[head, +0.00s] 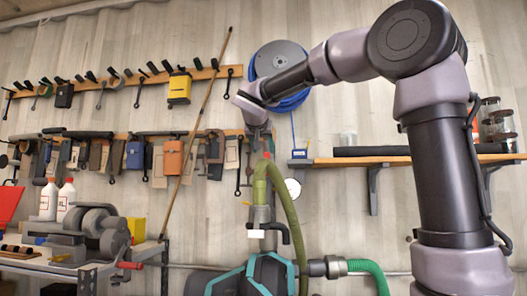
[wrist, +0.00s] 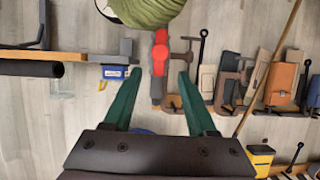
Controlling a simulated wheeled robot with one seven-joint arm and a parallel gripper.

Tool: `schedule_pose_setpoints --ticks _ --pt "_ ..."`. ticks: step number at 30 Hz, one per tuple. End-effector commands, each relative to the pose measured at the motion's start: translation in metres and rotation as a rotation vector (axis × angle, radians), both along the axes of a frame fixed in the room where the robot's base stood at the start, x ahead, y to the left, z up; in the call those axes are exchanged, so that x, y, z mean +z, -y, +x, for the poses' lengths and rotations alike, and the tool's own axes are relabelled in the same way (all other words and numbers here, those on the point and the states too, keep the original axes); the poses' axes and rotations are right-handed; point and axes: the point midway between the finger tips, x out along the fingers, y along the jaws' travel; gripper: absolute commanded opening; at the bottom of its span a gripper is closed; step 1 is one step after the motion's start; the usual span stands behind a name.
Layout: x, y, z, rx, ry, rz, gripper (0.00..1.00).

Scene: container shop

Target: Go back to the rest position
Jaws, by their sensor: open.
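My arm reaches from the right side of the head view up and to the left, in front of the tool wall. My gripper (head: 262,138) hangs at its end, above the olive-green hose. In the wrist view my gripper (wrist: 160,72) shows its two green fingers spread apart, with nothing held between them. A red-and-grey tool (wrist: 160,50) shows behind the gap between the fingers. The head view shows the fingers only small and partly hidden by the wrist.
The olive hose (head: 286,205) rises close below my gripper; it also shows in the wrist view (wrist: 150,10). A wooden wall shelf (head: 390,161) lies behind my arm. A yellow pouch (head: 179,88) and other tools hang on wall racks. A bench with a grey machine (head: 95,222) stands lower left.

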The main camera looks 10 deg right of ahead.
Motion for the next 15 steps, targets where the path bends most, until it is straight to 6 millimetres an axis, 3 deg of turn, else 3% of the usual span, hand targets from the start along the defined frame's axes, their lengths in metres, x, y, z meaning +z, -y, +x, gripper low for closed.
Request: schedule_pose_setpoints --ticks 11,15 --pt "0.0 0.0 0.0 0.0 0.0 0.0 0.57" --pt "-0.01 0.015 -0.012 -0.006 -0.037 0.009 0.57"
